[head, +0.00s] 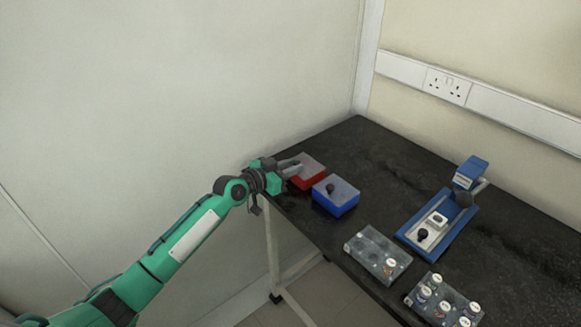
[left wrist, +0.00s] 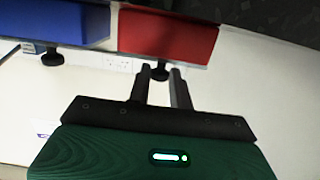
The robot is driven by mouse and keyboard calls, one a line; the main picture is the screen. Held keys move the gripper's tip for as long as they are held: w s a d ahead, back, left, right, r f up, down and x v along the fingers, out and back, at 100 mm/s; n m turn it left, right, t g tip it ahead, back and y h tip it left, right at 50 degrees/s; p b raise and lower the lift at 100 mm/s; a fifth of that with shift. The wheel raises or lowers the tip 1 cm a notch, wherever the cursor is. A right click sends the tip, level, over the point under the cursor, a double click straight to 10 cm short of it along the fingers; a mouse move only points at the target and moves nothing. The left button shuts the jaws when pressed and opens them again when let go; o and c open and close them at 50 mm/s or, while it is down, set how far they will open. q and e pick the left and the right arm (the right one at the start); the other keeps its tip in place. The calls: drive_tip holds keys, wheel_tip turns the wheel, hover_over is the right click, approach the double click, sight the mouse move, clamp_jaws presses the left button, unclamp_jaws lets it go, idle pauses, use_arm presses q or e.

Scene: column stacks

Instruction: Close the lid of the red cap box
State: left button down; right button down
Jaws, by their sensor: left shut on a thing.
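The red cap box (head: 311,179) stands near the table's left edge, with a grey lid lying on its top as far as I can see. It also shows in the left wrist view (left wrist: 168,35), upside down, with a dark knob (left wrist: 160,73) on its lid. My left gripper (head: 297,166) reaches in over the box from the left. In the left wrist view its fingers (left wrist: 160,76) are at the knob, one on each side, shut on it. The knob is hidden behind the fingers in the head view. My right gripper is not in view.
A blue box (head: 336,201) with a grey lid and dark knob stands close beside the red box. Grey racks (head: 362,246) with several capped vials and a blue device (head: 420,248) stand farther right. The black table (head: 390,165) is clear behind the boxes.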

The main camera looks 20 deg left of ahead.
use_arm(q)
drive_tip(key=c, duration=1.3)
unclamp_jaws()
drive_tip(key=shift+o, duration=0.2)
drive_tip(key=shift+s+a, duration=0.2)
drive_tip(key=b+v, duration=0.1)
drive_tip(key=v, duration=1.2)
drive_tip(key=shift+s, duration=0.15)
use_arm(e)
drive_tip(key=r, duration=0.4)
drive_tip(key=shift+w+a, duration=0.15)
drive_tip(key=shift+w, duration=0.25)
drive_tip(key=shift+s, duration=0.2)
